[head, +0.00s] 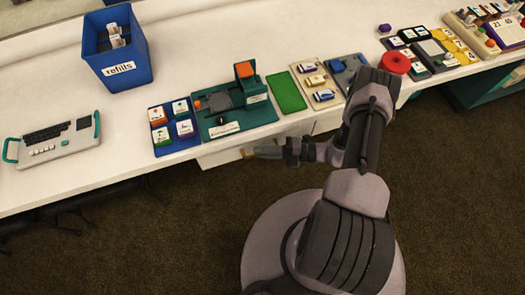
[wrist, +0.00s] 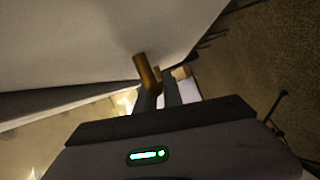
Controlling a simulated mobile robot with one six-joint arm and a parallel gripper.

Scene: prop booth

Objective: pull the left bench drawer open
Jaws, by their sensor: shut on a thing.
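The pale drawer front (head: 218,159) shows just below the bench's front edge in the head view. I cannot tell how far it stands out from the bench. Its brass-coloured handle (wrist: 147,72) shows in the wrist view as a short bar between and beyond my fingertips. My gripper (head: 256,152) is at the drawer front and shut on this handle. It also shows in the wrist view (wrist: 160,94), where the two dark fingers reach the handle. My fingers hide part of the handle, and the drawer's inside is not visible.
On the white bench (head: 190,70) stand a blue refills bin (head: 118,60), a grey keyboard device (head: 55,138), a blue card tray (head: 173,127), a green board (head: 225,115) and a red ring (head: 395,63). Dark carpeted floor (head: 150,235) is open in front of the bench.

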